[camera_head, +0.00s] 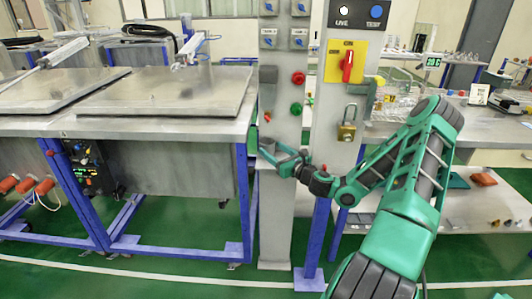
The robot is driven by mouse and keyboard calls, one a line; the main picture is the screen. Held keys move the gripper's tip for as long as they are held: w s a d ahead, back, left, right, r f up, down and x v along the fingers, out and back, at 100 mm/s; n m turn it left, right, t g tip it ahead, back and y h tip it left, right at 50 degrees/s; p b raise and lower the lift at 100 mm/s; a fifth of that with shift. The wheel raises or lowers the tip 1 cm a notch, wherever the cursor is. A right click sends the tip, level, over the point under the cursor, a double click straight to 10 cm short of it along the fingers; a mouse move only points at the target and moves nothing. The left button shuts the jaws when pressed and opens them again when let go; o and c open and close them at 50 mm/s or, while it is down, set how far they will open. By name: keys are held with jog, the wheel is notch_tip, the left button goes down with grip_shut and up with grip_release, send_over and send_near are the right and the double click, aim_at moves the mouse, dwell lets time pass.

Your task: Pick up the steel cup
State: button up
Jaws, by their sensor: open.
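I cannot make out a steel cup for certain anywhere in the head view. My gripper (270,150) is in front of the grey control column, left of the padlock. It points left, and its jaws are open with nothing seen between them. My green and black arm reaches in from the lower right and hides part of the right-hand bench.
A steel bench with lids (165,92) stands at left on blue legs. The control column (283,90) carries buttons, and a red rotary switch (347,66) and a padlock (347,128) are beside it. A cluttered bench (475,120) is at right. Green floor (190,225) is clear in front.

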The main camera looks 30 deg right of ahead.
jog(key=shift+w, duration=0.9)
jog(key=c, duration=1)
jog(key=shift+o, duration=0.2)
jog(key=shift+a, duration=0.1)
